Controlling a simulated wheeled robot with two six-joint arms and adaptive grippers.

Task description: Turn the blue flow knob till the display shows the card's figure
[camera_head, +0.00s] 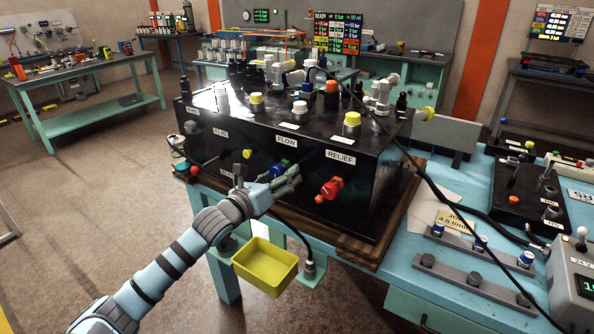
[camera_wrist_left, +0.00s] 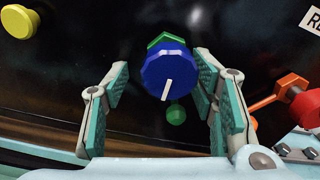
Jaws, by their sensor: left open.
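The blue flow knob (camera_wrist_left: 165,68) has a white pointer line and a green part behind it. It sits under the FLOW label (camera_head: 286,141) on the black block's front. My left gripper (camera_head: 284,180) is open in front of the knob. In the left wrist view its teal pads stand apart on both sides of the knob (camera_wrist_left: 160,75), not closed on it. The pointer line points down, slightly left. The card (camera_head: 453,221) reads about 4.5 l/min. A grey box's display (camera_head: 586,286) shows green digits cut off by the frame edge. My right gripper is not in view.
A red relief knob (camera_head: 330,188) is to the right of the flow knob, and a yellow knob (camera_head: 248,154) to its left. A yellow bin (camera_head: 266,265) hangs below. A black cable crosses the block's right side.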

